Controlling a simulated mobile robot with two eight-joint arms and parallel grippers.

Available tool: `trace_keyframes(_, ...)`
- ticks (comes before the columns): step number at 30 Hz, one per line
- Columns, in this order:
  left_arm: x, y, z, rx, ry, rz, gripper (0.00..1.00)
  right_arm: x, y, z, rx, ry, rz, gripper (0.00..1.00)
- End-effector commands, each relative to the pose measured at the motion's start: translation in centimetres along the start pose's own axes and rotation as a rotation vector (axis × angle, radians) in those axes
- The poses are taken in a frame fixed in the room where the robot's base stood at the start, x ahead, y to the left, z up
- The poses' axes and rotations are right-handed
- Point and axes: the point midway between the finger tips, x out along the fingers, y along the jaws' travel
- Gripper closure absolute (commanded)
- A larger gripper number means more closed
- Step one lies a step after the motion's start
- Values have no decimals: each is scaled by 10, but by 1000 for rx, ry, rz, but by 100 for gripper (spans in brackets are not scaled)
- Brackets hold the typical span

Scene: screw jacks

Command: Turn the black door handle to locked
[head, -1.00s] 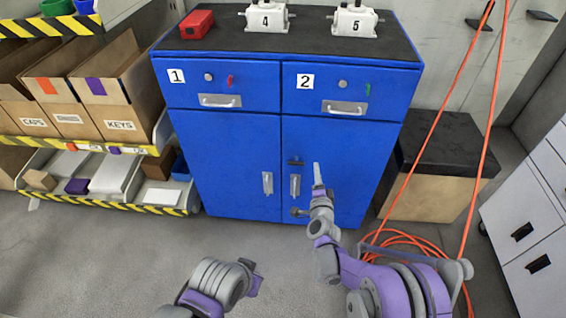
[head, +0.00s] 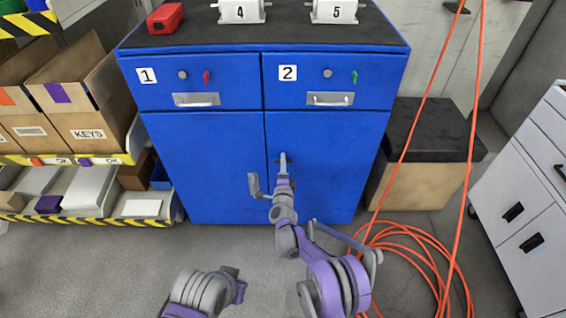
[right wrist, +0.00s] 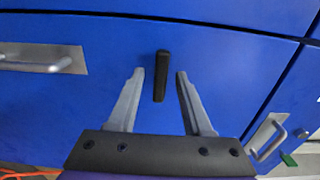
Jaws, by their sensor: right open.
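The black door handle (right wrist: 161,76) is a short dark bar on the blue right-hand door (head: 335,150), below drawer 2. In the right wrist view it stands upright in the picture between my two grey fingertips, with gaps on both sides. My right gripper (head: 283,158) is open in front of that door; it also shows in the right wrist view (right wrist: 159,75). Whether the fingertips reach to the handle's depth I cannot tell. In the head view the gripper mostly hides the handle. My left arm shows at the bottom; its gripper cannot be made out.
A silver pull (right wrist: 40,58) sits on the same door. Drawer 2 has a pull (head: 330,98) and a green key (head: 354,76). An orange cable (head: 420,240) lies coiled on the floor right. Shelves with boxes (head: 85,105) stand left. The floor before the cabinet is clear.

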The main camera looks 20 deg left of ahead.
Motion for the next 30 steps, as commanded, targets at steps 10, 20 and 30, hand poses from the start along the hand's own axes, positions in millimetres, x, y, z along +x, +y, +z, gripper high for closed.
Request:
trace_keyframes(10, 2, 0, 1, 0, -1, 0, 100, 15, -1, 0, 0, 0, 0, 50)
trace_keyframes(20, 2, 0, 1, 0, -1, 0, 100, 14, -1, 0, -1, 0, 0, 86)
trace_keyframes(30, 2, 0, 1, 0, -1, 0, 100, 14, -1, 0, -1, 0, 0, 100)
